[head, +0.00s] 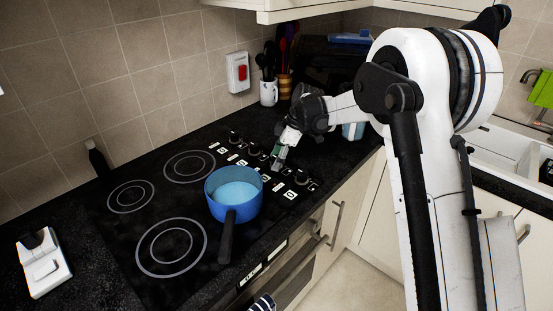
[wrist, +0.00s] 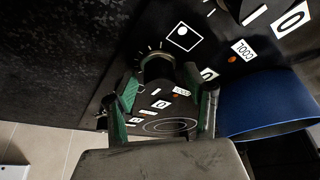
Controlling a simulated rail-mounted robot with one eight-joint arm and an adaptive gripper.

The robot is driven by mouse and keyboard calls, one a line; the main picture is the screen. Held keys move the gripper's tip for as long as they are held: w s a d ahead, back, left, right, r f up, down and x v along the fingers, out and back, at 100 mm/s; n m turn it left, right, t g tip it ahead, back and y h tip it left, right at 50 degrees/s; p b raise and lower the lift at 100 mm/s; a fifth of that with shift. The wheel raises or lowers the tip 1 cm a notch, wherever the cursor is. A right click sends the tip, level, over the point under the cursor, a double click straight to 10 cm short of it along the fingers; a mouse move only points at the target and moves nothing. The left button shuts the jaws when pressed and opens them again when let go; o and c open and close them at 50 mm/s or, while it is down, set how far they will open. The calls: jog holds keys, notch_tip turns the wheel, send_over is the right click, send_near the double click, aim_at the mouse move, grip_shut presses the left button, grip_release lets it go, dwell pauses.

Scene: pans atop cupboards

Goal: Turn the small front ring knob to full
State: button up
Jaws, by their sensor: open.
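A row of dark round knobs runs along the right side of the black hob (head: 122,228), with white labels beside them. My gripper (head: 279,162) points down at this row, towards its front end. In the wrist view, my gripper (wrist: 163,88) is open, with its green-padded fingers apart. One dark knob (wrist: 157,66) shows between and just beyond the fingertips, beside a white square label with a dot. I cannot tell whether the fingers touch it, or which way it points. Another knob (head: 303,177) stands nearer the front edge in the head view.
A mug of utensils (head: 268,95) stands behind. The rings at left are clear.

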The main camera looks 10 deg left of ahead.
jog(key=c, duration=1.1)
